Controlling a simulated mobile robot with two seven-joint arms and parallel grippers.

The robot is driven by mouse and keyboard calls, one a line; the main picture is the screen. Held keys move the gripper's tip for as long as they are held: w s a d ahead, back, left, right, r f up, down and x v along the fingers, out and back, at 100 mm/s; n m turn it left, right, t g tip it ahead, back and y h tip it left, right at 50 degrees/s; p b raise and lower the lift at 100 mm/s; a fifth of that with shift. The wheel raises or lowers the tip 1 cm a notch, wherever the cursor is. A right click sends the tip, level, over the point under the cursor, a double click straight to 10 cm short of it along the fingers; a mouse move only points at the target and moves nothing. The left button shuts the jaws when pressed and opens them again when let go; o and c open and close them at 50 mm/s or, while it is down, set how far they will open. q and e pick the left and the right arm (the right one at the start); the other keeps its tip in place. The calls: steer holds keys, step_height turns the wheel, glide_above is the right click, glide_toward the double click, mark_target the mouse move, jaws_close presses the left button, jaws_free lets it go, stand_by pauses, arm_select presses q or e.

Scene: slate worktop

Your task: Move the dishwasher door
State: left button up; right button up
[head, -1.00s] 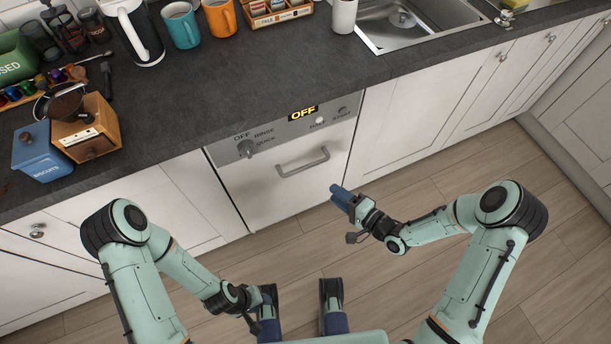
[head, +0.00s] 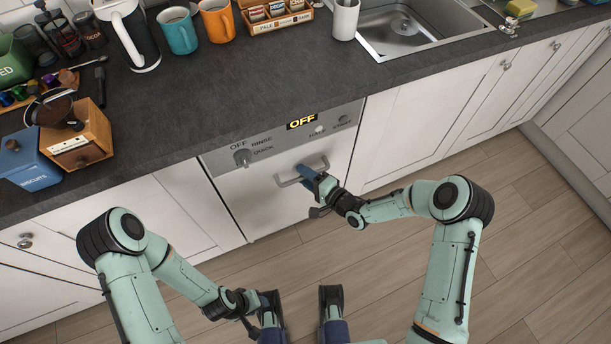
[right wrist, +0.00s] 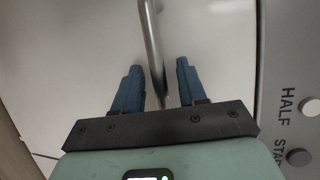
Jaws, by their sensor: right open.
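The dishwasher door (head: 265,208) is a white panel under the worktop and looks shut. Its grey control strip (head: 220,160) shows a lit OFF display. A grey bar handle (head: 284,183) runs across the door's upper part. My right gripper (head: 312,170) is at the handle's right part and hides some of it. In the right wrist view, the handle bar (right wrist: 153,42) runs between the two blue fingers of the open right gripper (right wrist: 160,78), with gaps beside it. My left gripper (head: 257,301) is low in the head view, away from the door; its fingers are unclear.
The slate worktop (head: 230,95) above carries mugs (head: 178,31), a kettle (head: 130,35), a wooden grinder (head: 80,140) and a blue tin (head: 30,165). A sink (head: 400,28) is at the back right. White cabinets flank the dishwasher. The wooden floor (head: 400,220) in front is clear.

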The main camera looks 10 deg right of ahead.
jaws_close()
steer(key=shift+s, duration=0.1)
arm_select(q)
steer(key=w+a+f+t+y+b, duration=0.1)
steer(key=w+a+f+t+b, duration=0.25)
steer(key=w+f+b, duration=0.45)
steer(key=shift+s+a+f+n+g, duration=0.15)
steer(key=shift+s+a+f+g, duration=0.2)
steer(key=shift+s+f, duration=0.25)
steer(key=shift+s+a+f+n+g, duration=0.25)
steer(key=shift+s+f+g, duration=0.15)
steer(key=shift+s+f, duration=0.15)
steer(key=shift+s+a+f+n+g, duration=0.1)
steer(key=shift+s+a+f+g, duration=0.2)
steer(key=shift+s+f+g, duration=0.25)
arm_select(e)
steer(key=s+d+f, duration=0.2)
steer(key=s+f, duration=0.2)
steer(key=s, duration=0.4)
steer(key=s+d+f+t+y, duration=0.1)
steer(key=s+d+f, duration=0.2)
steer(key=s, duration=0.5)
steer(key=s+d+f+n+t, duration=0.1)
steer(key=s+d+f, duration=0.2)
steer(key=s+f, duration=0.2)
steer(key=shift+s+f+y, duration=0.3)
steer(key=shift+s, duration=1.4)
